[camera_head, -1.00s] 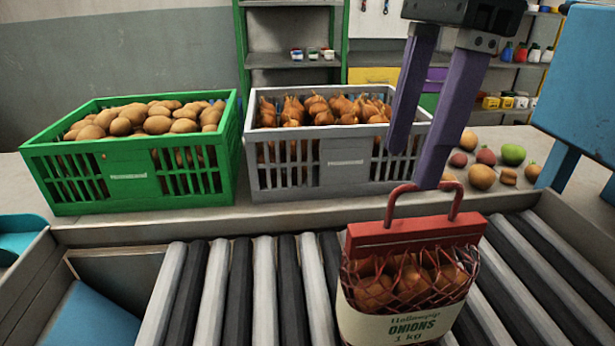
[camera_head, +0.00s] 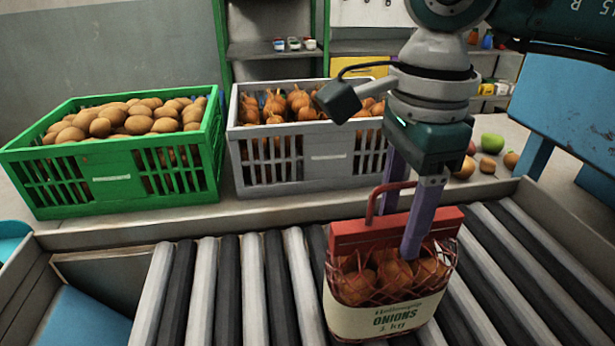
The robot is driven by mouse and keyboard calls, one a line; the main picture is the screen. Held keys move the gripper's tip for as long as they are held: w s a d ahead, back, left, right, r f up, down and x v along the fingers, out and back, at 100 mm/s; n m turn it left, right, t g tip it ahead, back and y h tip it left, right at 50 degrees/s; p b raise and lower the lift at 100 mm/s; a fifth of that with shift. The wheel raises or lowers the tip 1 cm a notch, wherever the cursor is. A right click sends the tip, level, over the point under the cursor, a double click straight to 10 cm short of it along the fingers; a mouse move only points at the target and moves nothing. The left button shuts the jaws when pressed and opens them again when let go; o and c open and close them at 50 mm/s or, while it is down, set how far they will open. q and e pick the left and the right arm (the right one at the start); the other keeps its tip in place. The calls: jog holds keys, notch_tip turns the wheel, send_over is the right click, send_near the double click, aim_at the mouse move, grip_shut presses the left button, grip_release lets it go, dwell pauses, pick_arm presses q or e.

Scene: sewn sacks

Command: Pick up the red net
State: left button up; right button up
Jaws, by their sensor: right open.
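The red net (camera_head: 352,285) of onions stands upright on the roller conveyor, with a red top bar, a red loop handle and a cream label reading "ONIONS 1 kg". My right gripper (camera_head: 400,225) comes down from above at the net's top. Its two purple fingers are apart. One finger reaches down in front of the red bar on the right; the other is behind the handle, its tip hidden. The handle's right part is covered by the gripper, so I cannot tell whether it lies between the fingers. My left gripper is not in view.
A green crate (camera_head: 118,185) of potatoes and a grey crate (camera_head: 325,165) of onions stand on the ledge behind the rollers. Loose produce and a blue panel (camera_head: 580,85) are at the right. Rollers left of the net are clear.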

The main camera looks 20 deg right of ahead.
grip_shut()
dwell(0.3)
jog(key=shift+r, duration=0.1)
dwell(1.0)
